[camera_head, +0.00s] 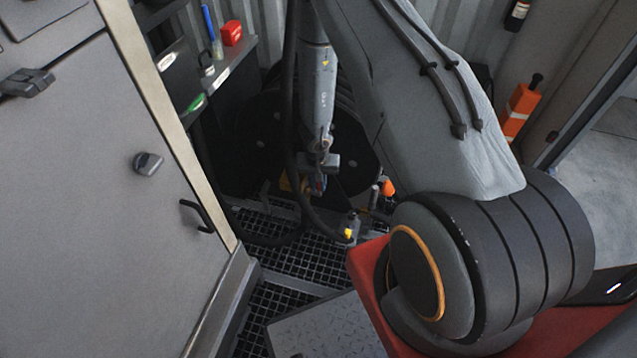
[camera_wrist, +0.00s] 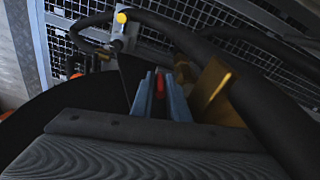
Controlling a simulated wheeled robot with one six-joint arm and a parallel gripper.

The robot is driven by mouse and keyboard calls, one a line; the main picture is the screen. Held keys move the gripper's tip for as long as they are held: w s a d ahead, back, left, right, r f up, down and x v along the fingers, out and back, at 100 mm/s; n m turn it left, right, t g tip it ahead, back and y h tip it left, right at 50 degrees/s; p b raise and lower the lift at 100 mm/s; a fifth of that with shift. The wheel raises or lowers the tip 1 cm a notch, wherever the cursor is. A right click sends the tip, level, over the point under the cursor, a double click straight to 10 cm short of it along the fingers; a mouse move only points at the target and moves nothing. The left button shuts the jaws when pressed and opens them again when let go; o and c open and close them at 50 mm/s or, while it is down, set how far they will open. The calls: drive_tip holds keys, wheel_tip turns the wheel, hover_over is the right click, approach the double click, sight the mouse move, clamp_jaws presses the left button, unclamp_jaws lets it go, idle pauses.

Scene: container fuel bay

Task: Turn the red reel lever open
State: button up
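The red lever (camera_wrist: 160,81) shows in the wrist view as a small red piece between the tips of my two blue-grey fingers. My gripper (camera_wrist: 160,94) straddles it, with one finger on each side. The gaps beside the lever are too small to tell whether the fingers press on it. In the head view my gripper (camera_head: 318,184) points down in front of the dark hose reel (camera_head: 350,150). The lever is not clearly visible there, hidden by the gripper and shadow.
A yellow bracket (camera_wrist: 214,90) and a thick black hose (camera_wrist: 262,112) lie close to the right of my fingers. A yellow-tipped fitting (camera_head: 349,231) stands above the floor grating (camera_head: 290,258). A grey cabinet door (camera_head: 90,190) fills the left. A shelf (camera_head: 232,68) holds a red box.

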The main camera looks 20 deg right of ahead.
drive_tip(key=o, duration=0.4)
drive_tip(key=shift+d, duration=0.25)
drive_tip(key=shift+o, duration=0.2)
drive_tip(key=shift+a, duration=0.1)
drive_tip(key=shift+w+a, duration=0.1)
drive_tip(key=shift+a, duration=0.05)
drive_tip(key=shift+r, duration=0.1)
drive_tip(key=r+p, duration=0.2)
drive_tip(key=r, duration=0.1)
drive_tip(key=r+p, duration=0.3)
drive_tip(key=shift+s+a+p, duration=0.2)
drive_tip(key=shift+p, duration=0.1)
drive_tip(key=shift+s+r+p, duration=0.15)
drive_tip(key=shift+r+p, duration=0.7)
drive_tip(key=shift+r, duration=0.1)
